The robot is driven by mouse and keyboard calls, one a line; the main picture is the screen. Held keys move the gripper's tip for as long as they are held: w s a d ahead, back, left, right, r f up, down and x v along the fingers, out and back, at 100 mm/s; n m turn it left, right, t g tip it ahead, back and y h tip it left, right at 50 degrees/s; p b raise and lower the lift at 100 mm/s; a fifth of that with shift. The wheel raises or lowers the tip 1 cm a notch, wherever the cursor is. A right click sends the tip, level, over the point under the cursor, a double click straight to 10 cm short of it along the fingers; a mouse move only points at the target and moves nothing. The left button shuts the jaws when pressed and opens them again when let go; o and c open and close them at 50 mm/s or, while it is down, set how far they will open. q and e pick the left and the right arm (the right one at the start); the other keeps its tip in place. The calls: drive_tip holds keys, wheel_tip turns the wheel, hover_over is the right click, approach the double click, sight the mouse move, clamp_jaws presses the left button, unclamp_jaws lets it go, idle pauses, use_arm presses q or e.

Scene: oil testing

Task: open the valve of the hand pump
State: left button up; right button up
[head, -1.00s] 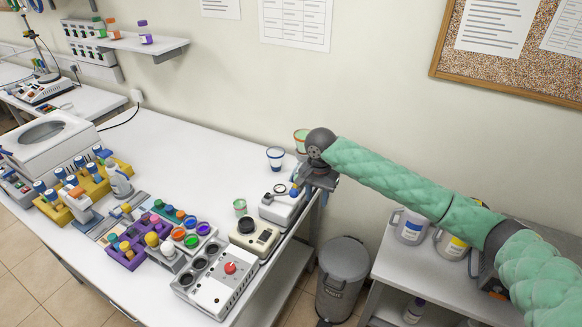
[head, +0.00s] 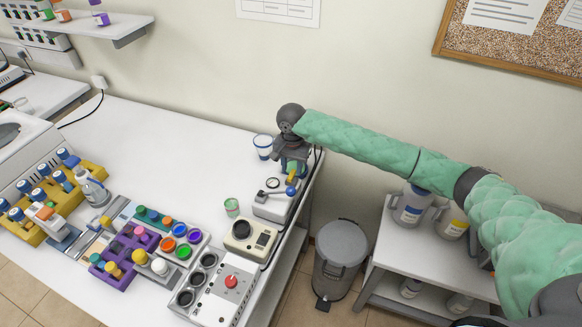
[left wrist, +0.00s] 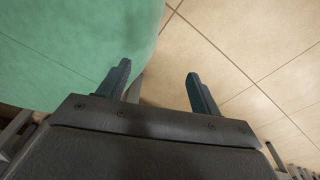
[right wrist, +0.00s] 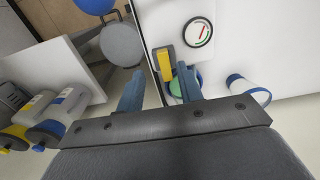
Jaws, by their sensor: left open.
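The hand pump (head: 271,204) is a pale box at the right end of the bench, with a round gauge, a blue ball knob (head: 290,191) and a yellow lever (head: 293,172). My right gripper (head: 292,165) is at the pump's far end, pointing down, close to the yellow lever. The gauge (right wrist: 198,32) is to the lever's right. My left gripper (left wrist: 158,90) is open and empty, over the floor.
A blue-rimmed cup (head: 263,147) stands left of my right gripper, and a green cup (head: 232,207) left of the pump. A beige device (head: 250,237) is in front. A grey bin (head: 338,262) and a side table with jugs (head: 410,205) are to the right.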

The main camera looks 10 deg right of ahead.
sight(291, 174)
drive_tip(key=f, duration=0.1)
drive_tip(key=w+f, duration=0.1)
drive_tip(key=f, duration=0.1)
drive_tip(key=w+f+p, duration=0.1)
drive_tip(key=shift+w+d+f, duration=0.15)
drive_tip(key=shift+w+d, duration=0.05)
drive_tip(key=shift+d, duration=0.2)
drive_tip(key=shift+s+a+r, duration=0.3)
drive_tip(key=shift+s, duration=0.25)
drive_tip(key=shift+s+r, duration=0.1)
drive_tip(key=shift+s, duration=0.05)
drive_tip(key=shift+w+d+f, duration=0.1)
drive_tip(key=shift+w+f, duration=0.15)
drive_tip(key=c, duration=0.3)
drive_tip(key=shift+w+f, duration=0.1)
drive_tip(key=shift+w, duration=0.05)
drive_tip(key=c, duration=0.4)
clamp_jaws()
use_arm(q)
drive_tip(key=shift+w+r, duration=0.7)
drive_tip(key=shift+w, duration=0.05)
